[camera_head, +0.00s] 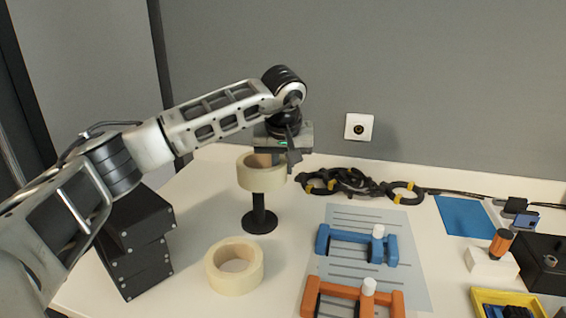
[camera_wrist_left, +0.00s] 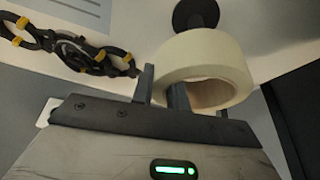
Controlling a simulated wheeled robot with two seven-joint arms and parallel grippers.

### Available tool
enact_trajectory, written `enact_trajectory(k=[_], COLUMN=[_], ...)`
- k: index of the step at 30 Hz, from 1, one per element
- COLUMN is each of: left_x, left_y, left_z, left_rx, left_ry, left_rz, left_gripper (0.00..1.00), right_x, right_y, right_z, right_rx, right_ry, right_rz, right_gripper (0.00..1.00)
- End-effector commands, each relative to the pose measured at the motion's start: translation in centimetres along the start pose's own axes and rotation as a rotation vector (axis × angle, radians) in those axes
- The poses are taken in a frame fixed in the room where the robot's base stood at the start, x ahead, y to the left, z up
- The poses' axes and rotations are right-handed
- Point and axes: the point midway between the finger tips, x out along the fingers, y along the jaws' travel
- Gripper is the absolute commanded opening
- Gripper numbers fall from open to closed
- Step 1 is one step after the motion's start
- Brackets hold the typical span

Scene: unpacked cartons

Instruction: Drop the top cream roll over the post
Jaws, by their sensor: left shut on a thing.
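My left gripper (camera_head: 278,160) points down and is shut on the wall of a cream roll (camera_head: 262,178). The wrist view shows the two fingers (camera_wrist_left: 163,86) on either side of the wall of this roll (camera_wrist_left: 205,55). The roll is level, well above the table, over the black post (camera_head: 259,208). The post's round base (camera_wrist_left: 195,13) also shows in the wrist view. The roll hides the post's top, so I cannot tell whether the tip is inside the hole. A second cream roll (camera_head: 235,268) lies flat on the table in front of the post. My right gripper is not in view.
Stacked black boxes (camera_head: 138,250) stand left of the post. A black cable with yellow-black clamps (camera_head: 345,183) lies behind at right. A grey mat (camera_head: 408,260) holds a blue clamp (camera_head: 350,243) and an orange one (camera_head: 340,292). Table between post and mat is clear.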

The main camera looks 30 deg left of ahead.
Motion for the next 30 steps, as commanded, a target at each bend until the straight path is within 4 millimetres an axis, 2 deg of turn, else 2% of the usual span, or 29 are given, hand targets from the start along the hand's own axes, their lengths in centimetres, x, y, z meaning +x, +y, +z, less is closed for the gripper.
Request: enact_trajectory(k=[10,30], left_x=[0.2,2.7], left_y=[0.0,0.0], left_z=[0.1,1.1], left_rx=[-0.001,0.0], left_ry=[0.001,0.002], left_rz=[0.0,0.001], left_gripper=[0.0,0.0], right_x=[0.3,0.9], right_y=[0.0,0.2], right_z=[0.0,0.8], right_rx=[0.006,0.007], right_ry=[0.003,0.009], right_rz=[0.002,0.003], right_gripper=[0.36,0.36])
